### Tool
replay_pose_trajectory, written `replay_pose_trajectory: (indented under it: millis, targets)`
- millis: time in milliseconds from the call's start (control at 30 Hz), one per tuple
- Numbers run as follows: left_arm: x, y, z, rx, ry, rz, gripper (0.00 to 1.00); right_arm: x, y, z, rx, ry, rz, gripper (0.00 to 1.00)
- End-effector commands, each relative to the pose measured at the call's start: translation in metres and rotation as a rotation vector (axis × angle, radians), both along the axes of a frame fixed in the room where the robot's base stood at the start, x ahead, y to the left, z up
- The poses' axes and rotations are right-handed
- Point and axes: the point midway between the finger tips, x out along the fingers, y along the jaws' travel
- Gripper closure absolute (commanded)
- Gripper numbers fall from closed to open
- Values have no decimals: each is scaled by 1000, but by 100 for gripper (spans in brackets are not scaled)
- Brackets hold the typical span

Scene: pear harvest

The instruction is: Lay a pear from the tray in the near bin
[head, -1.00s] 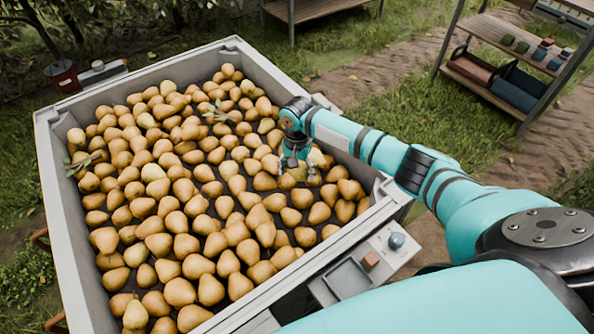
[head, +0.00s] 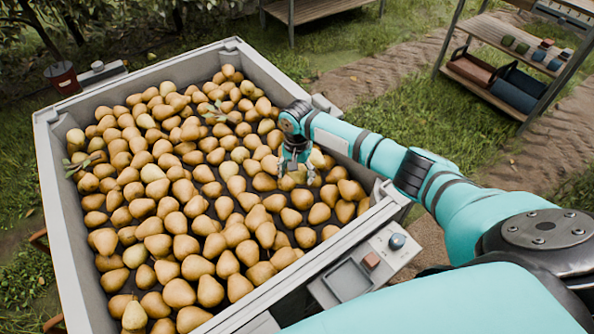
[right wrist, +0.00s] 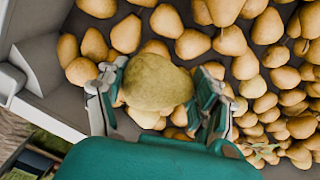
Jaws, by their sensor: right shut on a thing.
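The near bin (head: 285,311) is a large grey-walled box, with many brown-yellow pears spread over its dark floor. My right gripper (head: 297,176) is over the right part of the bin, low and close to the pears there. In the right wrist view the gripper (right wrist: 158,100) is shut on a yellow-green pear (right wrist: 155,82), with a finger on each side. In the head view this pear is mostly hidden by the fingers. I cannot tell whether it touches the pears below. A small grey tray (head: 347,280) outside the bin's near wall looks empty. My left gripper is out of view.
A panel beside the small tray carries a red-brown button (head: 371,260) and a blue one (head: 397,241). The bin's right wall (head: 350,150) passes under my right arm. A shelf rack (head: 500,75) stands on grass at the upper right.

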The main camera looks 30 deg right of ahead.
Motion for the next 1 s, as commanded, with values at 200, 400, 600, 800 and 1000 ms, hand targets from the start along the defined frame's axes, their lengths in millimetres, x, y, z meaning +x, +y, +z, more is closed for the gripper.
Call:
replay_pose_trajectory:
  millis: [200,400,600,800,1000]
  targets:
    - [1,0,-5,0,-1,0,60,0,0,-12,0,0,0,69]
    - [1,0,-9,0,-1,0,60,0,0,-22,0,0,-2,69]
    - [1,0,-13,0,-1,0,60,0,0,-32,1,-1,0,69]
    - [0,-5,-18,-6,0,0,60,0,0,-43,0,0,-1,69]
    - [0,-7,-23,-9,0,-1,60,0,0,-53,1,-1,-1,69]
